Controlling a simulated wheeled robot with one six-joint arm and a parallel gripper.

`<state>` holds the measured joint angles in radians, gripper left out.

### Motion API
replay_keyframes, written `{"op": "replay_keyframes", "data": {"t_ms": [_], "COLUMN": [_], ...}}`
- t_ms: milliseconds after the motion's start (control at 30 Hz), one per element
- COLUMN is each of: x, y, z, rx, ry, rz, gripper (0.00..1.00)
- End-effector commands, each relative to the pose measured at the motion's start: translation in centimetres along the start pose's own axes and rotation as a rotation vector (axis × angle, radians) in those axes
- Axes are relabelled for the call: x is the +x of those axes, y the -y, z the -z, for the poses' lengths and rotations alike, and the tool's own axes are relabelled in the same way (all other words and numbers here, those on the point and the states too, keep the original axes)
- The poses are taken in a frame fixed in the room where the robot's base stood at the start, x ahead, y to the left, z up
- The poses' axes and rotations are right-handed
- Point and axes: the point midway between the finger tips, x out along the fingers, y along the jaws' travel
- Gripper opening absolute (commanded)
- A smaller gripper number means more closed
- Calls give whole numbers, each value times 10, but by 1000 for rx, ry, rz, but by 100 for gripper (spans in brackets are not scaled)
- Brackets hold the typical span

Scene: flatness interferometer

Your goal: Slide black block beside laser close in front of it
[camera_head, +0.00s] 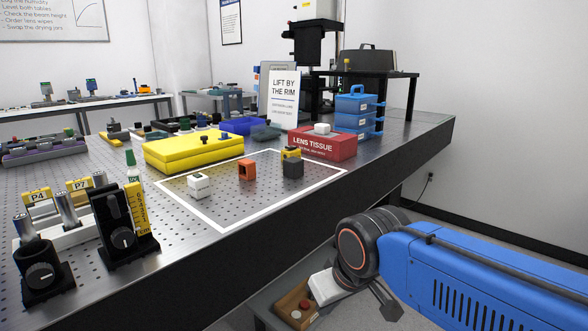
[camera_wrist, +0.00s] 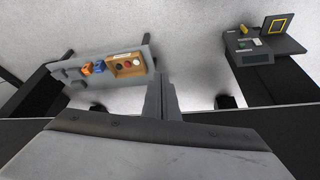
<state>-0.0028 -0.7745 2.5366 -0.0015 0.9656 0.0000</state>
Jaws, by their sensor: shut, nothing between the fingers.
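A black block (camera_head: 292,169) stands on the perforated metal table inside a white outlined rectangle (camera_head: 222,229). A yellow and black piece (camera_head: 291,153) shows right at its top; I cannot tell whether it rests on the block or stands behind it. An orange block (camera_head: 247,170) with a dark opening and a white cube (camera_head: 199,186) stand apart to its left. I cannot tell which thing is the laser. My gripper (camera_head: 388,304) is low, off the table's front side, far from the blocks. In the wrist view its fingers (camera_wrist: 161,97) are shut and empty.
Behind the rectangle are a long yellow case (camera_head: 190,150), a red lens tissue box (camera_head: 322,145) and a white sign (camera_head: 283,95). Black mounts (camera_head: 123,235) stand at the front left. A wooden tray (camera_head: 296,303) with buttons is below the table edge. The rectangle's front part is clear.

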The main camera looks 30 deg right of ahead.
Motion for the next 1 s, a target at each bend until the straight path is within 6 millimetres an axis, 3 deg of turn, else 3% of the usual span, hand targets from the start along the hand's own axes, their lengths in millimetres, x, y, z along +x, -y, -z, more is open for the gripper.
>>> {"op": "replay_keyframes", "data": {"t_ms": [233,367,700,1000], "x": [-2,-15,-77,-119], "y": [0,-4,-26,-57], "z": [3,23,130,224], "rx": [-2,-17,-113,-201], "ry": [3,21,138,244], "rz": [-1,-5,-15,-1], "gripper": [0,0,0,0]}}
